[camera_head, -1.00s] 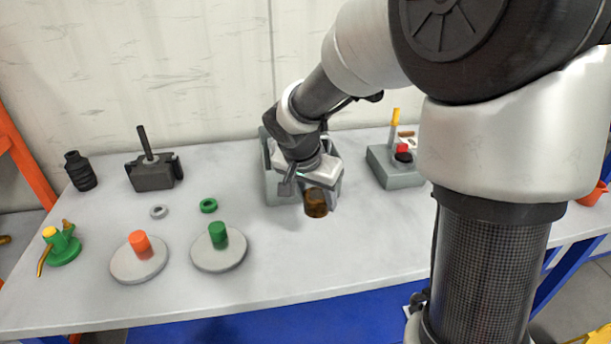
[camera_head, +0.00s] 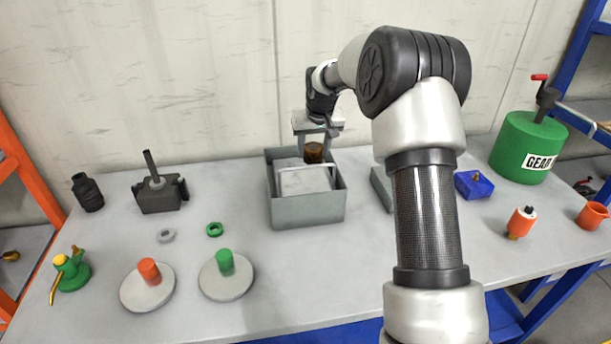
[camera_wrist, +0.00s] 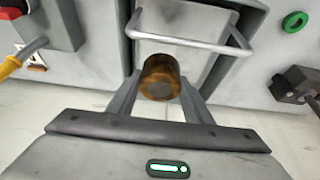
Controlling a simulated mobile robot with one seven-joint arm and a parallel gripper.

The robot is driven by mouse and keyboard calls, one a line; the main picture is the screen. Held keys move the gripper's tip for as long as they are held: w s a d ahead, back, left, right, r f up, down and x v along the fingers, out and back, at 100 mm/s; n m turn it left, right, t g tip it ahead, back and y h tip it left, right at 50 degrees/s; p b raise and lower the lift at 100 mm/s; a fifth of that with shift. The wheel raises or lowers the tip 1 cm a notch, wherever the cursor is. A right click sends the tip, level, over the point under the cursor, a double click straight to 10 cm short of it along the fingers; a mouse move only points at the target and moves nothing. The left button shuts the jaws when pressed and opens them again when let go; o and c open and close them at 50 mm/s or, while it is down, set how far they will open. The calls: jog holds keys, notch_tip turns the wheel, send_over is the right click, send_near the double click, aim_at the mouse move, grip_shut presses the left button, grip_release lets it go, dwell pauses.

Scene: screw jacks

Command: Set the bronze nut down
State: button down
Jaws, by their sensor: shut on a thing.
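The bronze nut (camera_head: 314,152) is a short brown cylinder. It also shows in the wrist view (camera_wrist: 160,78), between the two fingers of my gripper. My gripper (camera_head: 314,150) is shut on it and points down above the back right part of the grey bin. The nut looks held clear of the surfaces below, though its exact height is hard to tell.
The open grey bin (camera_head: 308,213) holds a grey block with a metal handle (camera_head: 305,180). Left stand two round plates with an orange post (camera_head: 149,270) and a green post (camera_head: 225,262). A green ring (camera_head: 214,230) and grey ring (camera_head: 166,236) lie flat. The front centre table is clear.

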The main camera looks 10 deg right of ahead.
jog(key=shift+f, duration=4.35)
jog(key=shift+f, duration=0.1)
jog(key=c, duration=1.3)
grip_release()
jog(key=shift+f, duration=0.1)
jog(key=shift+o, duration=0.6)
jog(key=shift+s, duration=0.1)
